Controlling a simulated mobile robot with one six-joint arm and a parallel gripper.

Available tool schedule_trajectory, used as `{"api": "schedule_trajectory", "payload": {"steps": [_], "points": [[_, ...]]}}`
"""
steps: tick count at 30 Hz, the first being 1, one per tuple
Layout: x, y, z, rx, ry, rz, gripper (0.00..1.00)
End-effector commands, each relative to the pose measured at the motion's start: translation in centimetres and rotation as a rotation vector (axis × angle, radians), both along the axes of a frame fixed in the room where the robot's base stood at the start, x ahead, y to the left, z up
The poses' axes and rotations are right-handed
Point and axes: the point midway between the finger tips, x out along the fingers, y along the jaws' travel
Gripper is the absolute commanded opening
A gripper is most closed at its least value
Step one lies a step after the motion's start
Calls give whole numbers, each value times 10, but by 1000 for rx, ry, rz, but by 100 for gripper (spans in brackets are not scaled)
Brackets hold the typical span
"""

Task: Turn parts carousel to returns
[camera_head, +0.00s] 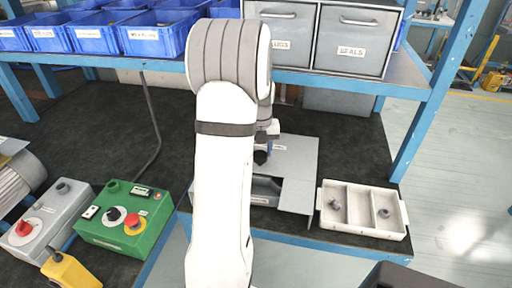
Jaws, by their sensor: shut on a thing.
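A grey sheet-metal unit (299,157) with a small label and a recessed front opening stands on the dark bench mat, partly behind my arm. It may be the parts carousel; no turntable or "returns" marking is readable. My gripper (262,148) is over this unit, mostly hidden behind my white arm. It appears shut on a small dark knob (260,157) at the unit's top. The knob's base and turned position are hidden.
A white divided tray (362,232) with small grey parts is right of the unit. A green control box (124,219), a grey switch box (43,213) and a yellow pendant (70,270) are left. Blue bins (98,40) and grey drawers (350,48) fill the shelf above.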

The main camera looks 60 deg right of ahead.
Motion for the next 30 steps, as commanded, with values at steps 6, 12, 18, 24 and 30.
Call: {"api": "schedule_trajectory", "payload": {"steps": [6, 12, 18, 24, 30], "points": [[1, 6, -6, 19, 10, 10, 2], [3, 6, -5, 18, 8, 14, 47], [5, 5, -3, 11, 5, 15, 64], [6, 4, -2, 7, 3, 15, 64], [7, 4, 5, 6, 2, 16, 64]]}}
